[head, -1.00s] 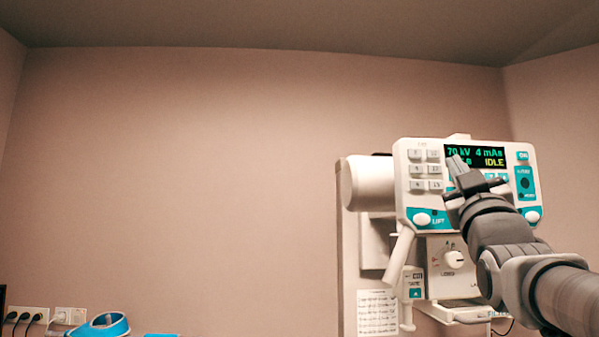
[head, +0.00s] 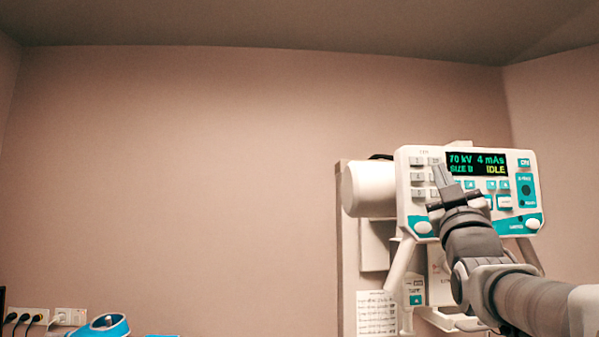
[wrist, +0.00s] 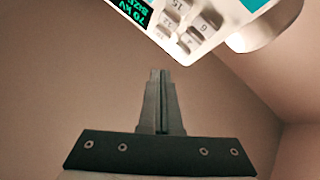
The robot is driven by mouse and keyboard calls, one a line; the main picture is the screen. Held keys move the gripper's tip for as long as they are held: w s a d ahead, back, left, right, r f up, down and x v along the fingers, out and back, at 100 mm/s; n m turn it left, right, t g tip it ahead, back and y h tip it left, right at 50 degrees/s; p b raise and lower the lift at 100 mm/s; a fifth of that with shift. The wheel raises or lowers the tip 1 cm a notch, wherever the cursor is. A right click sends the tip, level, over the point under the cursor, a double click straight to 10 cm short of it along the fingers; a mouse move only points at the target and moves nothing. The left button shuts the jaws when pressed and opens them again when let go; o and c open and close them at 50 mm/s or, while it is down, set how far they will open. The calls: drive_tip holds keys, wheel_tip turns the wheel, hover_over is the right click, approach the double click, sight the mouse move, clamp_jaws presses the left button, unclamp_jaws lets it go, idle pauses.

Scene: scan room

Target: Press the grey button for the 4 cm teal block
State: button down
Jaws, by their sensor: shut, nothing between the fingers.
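The white control panel (head: 408,205) hangs on the right side of the back wall. Small grey buttons (head: 417,176) stand in two columns at its left, partly hidden by my gripper. Its display (head: 476,163) reads 70 kV, 4 mAs, a size I cannot read surely, and IDLE. My gripper (head: 440,168) is shut and empty, its tips in front of the right button column. In the wrist view the closed fingertips (wrist: 159,74) point toward the grey buttons (wrist: 190,38), below the panel edge in the picture; contact cannot be told. No teal block is clearly visible.
A printed sheet (head: 376,314) hangs below the panel. Teal keys and a switch (head: 525,190) sit at the panel's right. A white cylinder (head: 368,188) is left of it. A blue device (head: 100,327) and sockets (head: 70,316) are at lower left. The wall between is clear.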

sight(417, 177)
drive_tip(key=w, duration=0.4)
drive_tip(key=shift+a, duration=0.1)
drive_tip(key=shift+w, duration=0.25)
idle(1.8)
drive_tip(key=shift+w, duration=0.45)
drive_tip(key=shift+w, duration=0.35)
idle(0.5)
drive_tip(key=shift+s+b, duration=0.1)
drive_tip(key=shift+b, duration=0.25)
drive_tip(key=shift+s+b, duration=0.65)
drive_tip(key=shift+s, duration=0.05)
